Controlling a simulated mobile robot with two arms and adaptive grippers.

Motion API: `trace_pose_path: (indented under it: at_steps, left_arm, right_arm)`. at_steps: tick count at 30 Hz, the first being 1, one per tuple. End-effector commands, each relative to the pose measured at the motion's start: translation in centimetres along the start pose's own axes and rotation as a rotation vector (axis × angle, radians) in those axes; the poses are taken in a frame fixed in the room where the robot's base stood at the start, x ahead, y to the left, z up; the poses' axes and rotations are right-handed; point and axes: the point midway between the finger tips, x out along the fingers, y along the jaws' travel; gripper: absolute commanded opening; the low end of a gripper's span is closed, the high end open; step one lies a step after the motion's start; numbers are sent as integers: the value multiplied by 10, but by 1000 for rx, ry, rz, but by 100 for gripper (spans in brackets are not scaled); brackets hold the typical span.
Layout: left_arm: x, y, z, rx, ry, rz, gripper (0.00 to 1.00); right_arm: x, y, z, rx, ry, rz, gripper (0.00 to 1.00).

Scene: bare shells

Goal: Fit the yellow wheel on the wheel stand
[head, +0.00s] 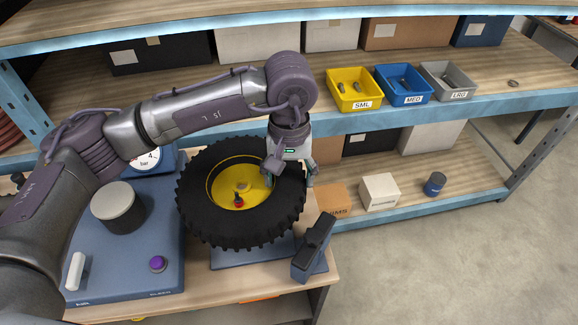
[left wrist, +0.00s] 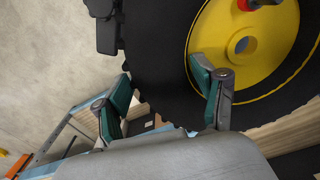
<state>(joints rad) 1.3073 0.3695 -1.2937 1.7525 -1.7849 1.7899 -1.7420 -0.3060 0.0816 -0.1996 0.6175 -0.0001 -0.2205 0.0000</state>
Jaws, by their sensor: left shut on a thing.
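The yellow wheel (head: 224,184) has a thick black tyre. In the head view it is tilted towards me above a blue plate (head: 252,252) on the bench. My left gripper (head: 290,178) is shut across the tyre's right side, one finger inside by the yellow rim, the other outside the tread. The left wrist view shows the fingers (left wrist: 160,78) straddling the tyre, and the yellow disc (left wrist: 258,62) with its round centre hole. A red-tipped part (head: 238,203) shows at the disc. The wheel hides most of what is beneath it; whether it touches the plate I cannot tell.
A dark block (head: 314,248) stands right of the wheel. Left are a blue panel (head: 120,270) with a grey-topped cylinder (head: 118,207), purple button (head: 157,264) and gauge (head: 150,160). Behind are shelves with yellow (head: 353,90), blue (head: 403,86) and grey (head: 447,81) bins.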

Motion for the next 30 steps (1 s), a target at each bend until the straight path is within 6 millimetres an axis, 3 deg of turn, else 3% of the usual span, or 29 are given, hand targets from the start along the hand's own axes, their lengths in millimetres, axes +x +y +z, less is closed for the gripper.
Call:
trace_pose_path:
  at_steps: [8, 21, 30]
  left_arm:
    - [11, 0, 0, -1, 1, -1, 4]
    - [49, 0, -1, -1, 1, -1, 4]
    - [58, 0, -1, -1, 2, -1, 4]
  right_arm:
    - [4, 0, 2, -1, -3, 0, 95]
    - [15, 1, -8, -1, 13, 2, 95]
    - [17, 0, -7, 0, 12, 0, 95]
